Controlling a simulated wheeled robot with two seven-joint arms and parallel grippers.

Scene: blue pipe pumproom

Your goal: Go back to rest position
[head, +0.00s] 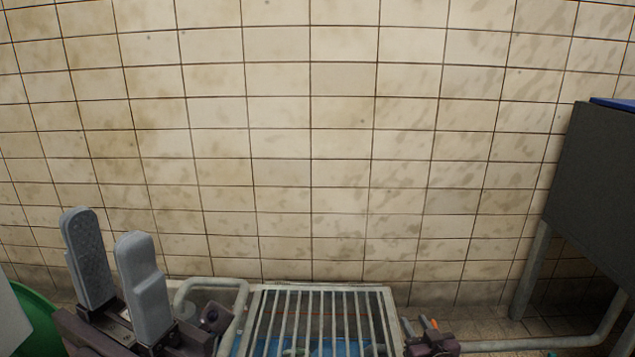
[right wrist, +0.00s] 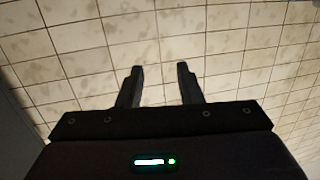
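My left gripper (head: 107,228) is at the lower left of the head view, with its two grey fingers pointing up. The fingers are apart with nothing between them. My right gripper (head: 430,328) shows only in part at the bottom of the head view, right of the grating. In the right wrist view my right gripper (right wrist: 157,80) has two dark fingers apart, with only wall tiles behind them and nothing held.
A stained tiled wall (head: 310,150) fills the background. A metal grating (head: 320,290) with bars lies at the bottom centre, with blue showing beneath. A dark panel (head: 595,190) on pipe legs stands at the right. A green rounded object (head: 38,318) is at the lower left.

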